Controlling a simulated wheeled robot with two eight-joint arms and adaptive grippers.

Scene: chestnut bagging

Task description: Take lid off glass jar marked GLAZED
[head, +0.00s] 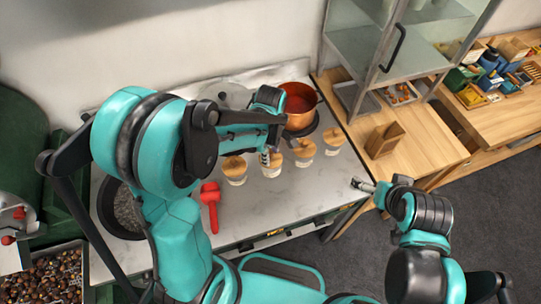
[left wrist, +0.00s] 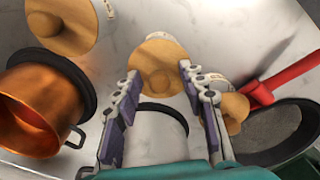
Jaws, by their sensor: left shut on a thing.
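Several glass jars with round cork lids stand in a row on the marble counter. The second jar from the left (head: 271,172) is under my left gripper (head: 266,156). In the left wrist view, my left gripper (left wrist: 158,74) is shut on a round cork lid (left wrist: 157,62), one fingertip on each side. I cannot tell whether this lid still touches its jar. Other lidded jars show beside it, one at the upper left (left wrist: 72,22) and one at the right (left wrist: 236,110). Labels are too small to read. My right gripper (head: 362,185) hangs off the counter's right end; its jaws are unclear.
A copper pot (head: 303,106) stands behind the jars. A red tool (head: 210,205) and a dark pan (head: 122,210) lie to the left. A wooden block (head: 384,139) stands on the wooden table at right. The counter front (head: 265,215) is clear.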

